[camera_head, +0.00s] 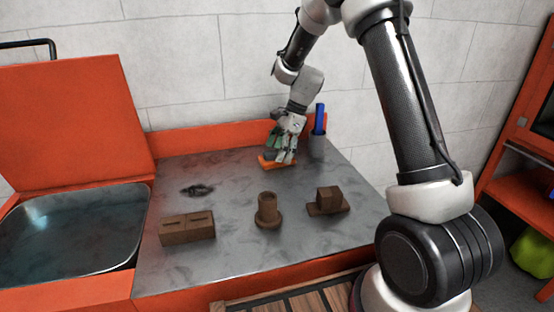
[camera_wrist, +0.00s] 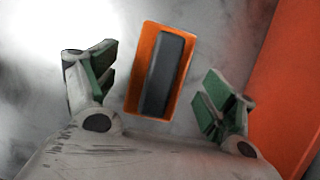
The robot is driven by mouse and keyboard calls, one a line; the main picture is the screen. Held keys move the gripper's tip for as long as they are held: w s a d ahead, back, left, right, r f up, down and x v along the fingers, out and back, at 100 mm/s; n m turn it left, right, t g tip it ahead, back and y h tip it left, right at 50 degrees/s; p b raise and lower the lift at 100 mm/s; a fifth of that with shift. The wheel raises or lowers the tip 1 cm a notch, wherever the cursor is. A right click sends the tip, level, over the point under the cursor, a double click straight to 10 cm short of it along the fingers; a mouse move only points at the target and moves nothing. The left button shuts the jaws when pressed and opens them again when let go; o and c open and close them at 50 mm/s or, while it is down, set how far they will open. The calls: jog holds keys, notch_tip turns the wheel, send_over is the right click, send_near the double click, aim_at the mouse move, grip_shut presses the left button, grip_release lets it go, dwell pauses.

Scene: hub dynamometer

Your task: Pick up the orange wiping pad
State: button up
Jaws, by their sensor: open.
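The orange wiping pad (camera_wrist: 138,75) lies on the grey metal worktop, with a dark grey block (camera_wrist: 165,75) along its top. In the wrist view it sits between and slightly beyond my two green-tipped fingers, tilted a little. In the head view the pad (camera_head: 267,163) is at the back of the worktop, partly hidden by my gripper (camera_head: 284,150). My gripper is open above it, with a finger on each side in the wrist view (camera_wrist: 160,88). I see gaps between the fingers and the pad there; contact cannot be told in the head view.
A grey cup (camera_head: 318,146) with a blue item stands right of my gripper. An orange back ledge (camera_head: 205,138) is behind. Brown parts stand nearer: a slotted block (camera_head: 187,229), a flanged cylinder (camera_head: 267,212) and a stepped block (camera_head: 328,199). A sink (camera_head: 75,232) is left.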

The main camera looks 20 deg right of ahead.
aim_at(277, 151)
jog(key=shift+x, duration=0.8)
jog(key=c, duration=1.1)
notch_tip(277, 151, up, 10)
jog(key=shift+r, duration=0.1)
jog(key=o, duration=0.3)
jog(key=shift+c, duration=1)
